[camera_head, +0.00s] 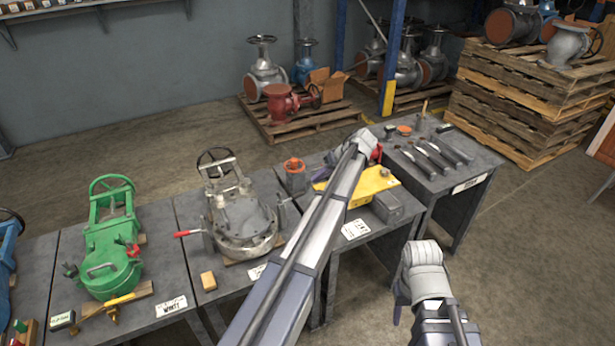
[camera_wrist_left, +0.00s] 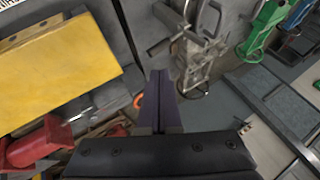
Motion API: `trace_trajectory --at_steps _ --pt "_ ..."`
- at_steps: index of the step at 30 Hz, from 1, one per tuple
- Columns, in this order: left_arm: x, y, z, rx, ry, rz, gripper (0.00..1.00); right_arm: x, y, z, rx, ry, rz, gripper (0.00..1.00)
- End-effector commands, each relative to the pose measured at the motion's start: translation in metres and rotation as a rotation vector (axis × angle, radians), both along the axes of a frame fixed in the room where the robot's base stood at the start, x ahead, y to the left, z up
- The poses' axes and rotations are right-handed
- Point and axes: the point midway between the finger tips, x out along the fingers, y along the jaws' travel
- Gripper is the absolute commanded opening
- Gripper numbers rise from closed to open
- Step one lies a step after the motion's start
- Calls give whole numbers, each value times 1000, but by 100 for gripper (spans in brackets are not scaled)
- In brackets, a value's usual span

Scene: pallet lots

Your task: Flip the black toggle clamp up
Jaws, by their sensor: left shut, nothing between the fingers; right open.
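I cannot single out the black toggle clamp with certainty. A small dark clamp-like part (camera_head: 284,209) stands upright at the right side of the grey valve (camera_head: 240,216), with a red-handled lever (camera_head: 187,233) on the valve's left side. The grey valve also shows in the left wrist view (camera_wrist_left: 197,62). My left gripper (camera_head: 321,173) is mostly hidden behind my left forearm, over the table with the yellow block. In the left wrist view its dark purple fingers (camera_wrist_left: 160,76) are together and empty. My right gripper (camera_head: 397,314) hangs open and empty at the lower right, clear of the tables.
The yellow block (camera_head: 372,187) and a grey box (camera_head: 398,206) stand close to my left arm. An orange-topped valve (camera_head: 295,172) is beside them. A green valve (camera_head: 110,245) stands left. Floor at right is free.

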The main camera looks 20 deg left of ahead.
Motion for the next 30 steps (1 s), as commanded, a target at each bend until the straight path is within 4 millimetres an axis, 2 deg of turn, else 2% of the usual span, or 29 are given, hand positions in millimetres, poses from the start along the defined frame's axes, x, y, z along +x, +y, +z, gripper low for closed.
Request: trace_trajectory --at_steps 1,6,22,23,26,29,30 --pt "5 -11 11 1 0 -3 0 0 0 11 0 0 0 50" --pt "10 -29 20 1 0 -1 0 0 0 20 0 0 0 50" --pt "7 -33 20 -1 1 -3 0 0 0 20 0 0 0 50" --pt "4 -36 20 -5 5 -10 0 0 0 21 0 0 0 50" --pt "-23 -55 20 -41 37 -66 0 0 0 26 0 0 0 50" --pt "-73 -91 20 -112 99 -183 0 0 0 34 0 0 0 50" --pt "-98 -107 20 -148 131 -244 0 0 0 38 0 0 0 50"
